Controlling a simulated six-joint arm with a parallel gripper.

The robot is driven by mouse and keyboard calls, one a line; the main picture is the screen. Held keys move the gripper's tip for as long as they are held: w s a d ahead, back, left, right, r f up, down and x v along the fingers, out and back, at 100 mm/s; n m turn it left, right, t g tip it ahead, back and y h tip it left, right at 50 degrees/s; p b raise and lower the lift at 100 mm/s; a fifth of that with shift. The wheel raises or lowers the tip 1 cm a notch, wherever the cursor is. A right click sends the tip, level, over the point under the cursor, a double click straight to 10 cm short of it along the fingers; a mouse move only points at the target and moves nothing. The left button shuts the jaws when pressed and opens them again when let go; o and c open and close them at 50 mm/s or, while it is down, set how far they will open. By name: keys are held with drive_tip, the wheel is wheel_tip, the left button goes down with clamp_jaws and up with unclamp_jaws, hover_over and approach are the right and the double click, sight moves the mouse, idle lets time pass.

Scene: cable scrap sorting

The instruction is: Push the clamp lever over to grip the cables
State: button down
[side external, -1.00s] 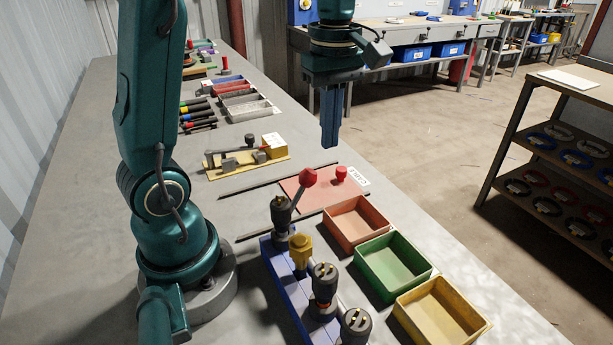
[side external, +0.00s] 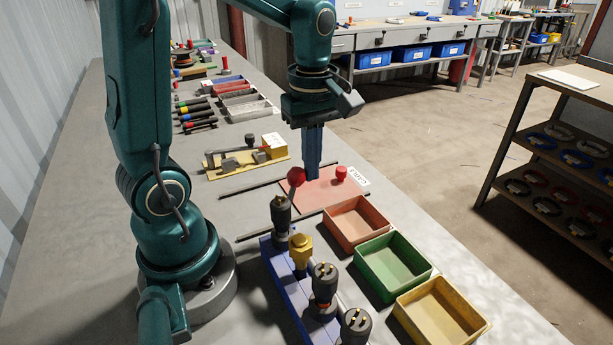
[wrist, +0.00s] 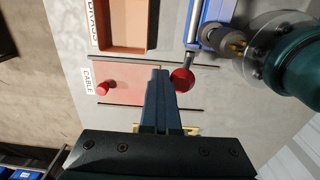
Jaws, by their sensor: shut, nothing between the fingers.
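The clamp lever shows a red ball knob (side external: 296,177) on a short dark stem, at the far end of a blue rack (side external: 290,312). The stem leans slightly right in the side view. My gripper (side external: 312,178) is shut and empty, pointing down just right of the knob. In the wrist view the fingertips (wrist: 160,74) are right beside the red knob (wrist: 182,80); contact looks likely but is not certain. The rack holds dark round plugs (side external: 324,283) and a yellow one (side external: 301,248). No cable under the clamp is clearly visible.
A red mat (side external: 325,198) with a small red knob (side external: 341,173) lies beyond the lever. Red (side external: 384,237), green (side external: 421,271) and yellow (side external: 470,308) bins stand right of the rack. A yellow-based fixture (side external: 215,172) is behind left.

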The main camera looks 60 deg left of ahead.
drive_tip(key=shift+s+r, duration=0.2)
drive_tip(key=shift+s, duration=1.9)
drive_tip(key=shift+s+f, duration=0.3)
drive_tip(key=shift+s, duration=0.6)
drive_tip(key=shift+s+f, duration=0.25)
drive_tip(key=shift+s, duration=0.65)
wheel_tip(320, 180, up, 6)
hover_over(288, 175)
drive_tip(key=s, duration=0.2)
drive_tip(key=shift+s, duration=0.15)
